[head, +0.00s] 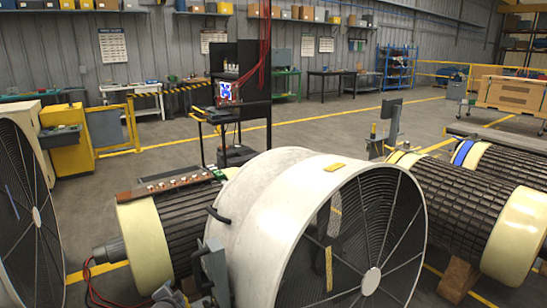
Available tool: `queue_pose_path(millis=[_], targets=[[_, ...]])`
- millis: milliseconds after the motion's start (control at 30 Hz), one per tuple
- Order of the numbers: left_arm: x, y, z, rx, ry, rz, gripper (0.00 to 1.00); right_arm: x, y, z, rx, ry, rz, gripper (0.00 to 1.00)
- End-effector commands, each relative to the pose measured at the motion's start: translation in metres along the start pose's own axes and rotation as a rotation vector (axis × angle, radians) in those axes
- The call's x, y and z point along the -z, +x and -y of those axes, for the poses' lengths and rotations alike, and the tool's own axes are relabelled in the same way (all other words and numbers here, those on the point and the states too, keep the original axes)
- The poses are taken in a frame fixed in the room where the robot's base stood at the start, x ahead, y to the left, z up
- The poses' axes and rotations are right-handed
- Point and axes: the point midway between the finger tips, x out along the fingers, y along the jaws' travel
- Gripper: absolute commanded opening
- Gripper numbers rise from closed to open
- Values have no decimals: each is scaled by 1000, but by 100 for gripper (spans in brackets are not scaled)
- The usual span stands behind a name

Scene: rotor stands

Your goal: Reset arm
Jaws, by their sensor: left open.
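A large white fan-like housing (268,215) with a dark spoked grille stands in the front middle. Behind its left side lies a rotor (185,225) with dark slotted bars and a cream end ring. My left gripper (204,265), grey and black, is low in the picture, in front of the white housing's left side. It is open, and nothing shows between its fingers. I cannot tell whether it touches the housing. My right gripper is not in view.
More dark rotors (462,205) with cream rings rest on wooden blocks at the right. Another spoked housing (22,215) stands at the far left, near a yellow machine (64,150). A black workstation (238,100) stands behind. Open floor (330,125) lies beyond the rotors.

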Motion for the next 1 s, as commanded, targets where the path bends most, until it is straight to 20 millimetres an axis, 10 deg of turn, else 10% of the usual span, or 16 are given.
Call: queue_pose_path(millis=[600, 1000], targets=[[41, -304, -125, -475, -456, 369, 68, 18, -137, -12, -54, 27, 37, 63], [22, -422, -181, -636, -659, 461, 68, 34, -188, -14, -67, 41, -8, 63]])
